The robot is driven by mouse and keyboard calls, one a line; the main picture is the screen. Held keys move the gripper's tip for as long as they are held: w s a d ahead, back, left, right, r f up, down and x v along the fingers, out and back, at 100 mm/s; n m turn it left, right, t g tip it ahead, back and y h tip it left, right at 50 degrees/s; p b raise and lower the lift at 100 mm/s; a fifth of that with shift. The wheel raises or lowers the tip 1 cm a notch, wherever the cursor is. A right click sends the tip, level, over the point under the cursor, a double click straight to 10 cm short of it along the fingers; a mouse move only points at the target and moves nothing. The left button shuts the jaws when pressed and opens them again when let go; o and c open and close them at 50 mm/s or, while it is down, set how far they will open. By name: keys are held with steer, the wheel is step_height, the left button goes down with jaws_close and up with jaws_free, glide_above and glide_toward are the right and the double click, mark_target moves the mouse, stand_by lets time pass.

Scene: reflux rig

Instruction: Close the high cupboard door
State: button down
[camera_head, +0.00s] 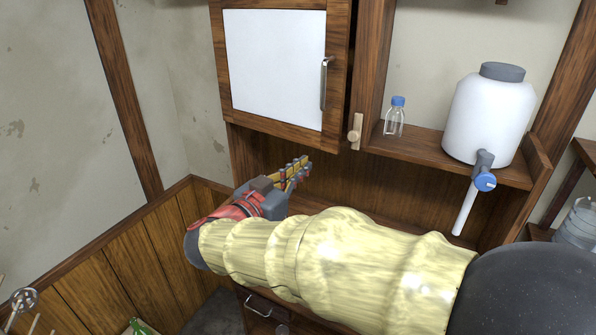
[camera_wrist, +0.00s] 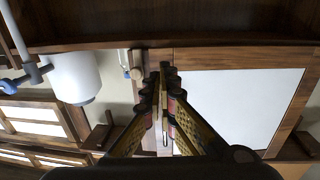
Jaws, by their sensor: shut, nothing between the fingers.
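The high cupboard door (camera_head: 337,60) has a wooden frame, a white panel and a metal handle (camera_head: 324,83) near its right edge. A dark gap shows along that edge, so it looks slightly ajar. A wooden turn-catch (camera_head: 355,131) sits on the post right of its lower corner. My gripper (camera_head: 303,166) is shut and empty, below the door and apart from it in the head view. In the wrist view, the closed fingers (camera_wrist: 164,72) overlap the door's edge beside the white panel (camera_wrist: 240,105); contact cannot be told. The handle is mostly hidden there.
A shelf to the right holds a small blue-capped bottle (camera_head: 395,116) and a large white container (camera_head: 489,115) with a blue-handled tap (camera_head: 484,181). My arm spans the front below the shelf. Wood-panelled wall (camera_head: 140,245) lies at left; the space before the door is clear.

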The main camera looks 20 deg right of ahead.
mark_target(330, 146)
steer(key=p+x, duration=0.1)
steer(key=x, duration=0.9)
steer(key=x, duration=0.5)
steer(key=shift+p, duration=0.3)
steer(key=shift+s+r, duration=0.1)
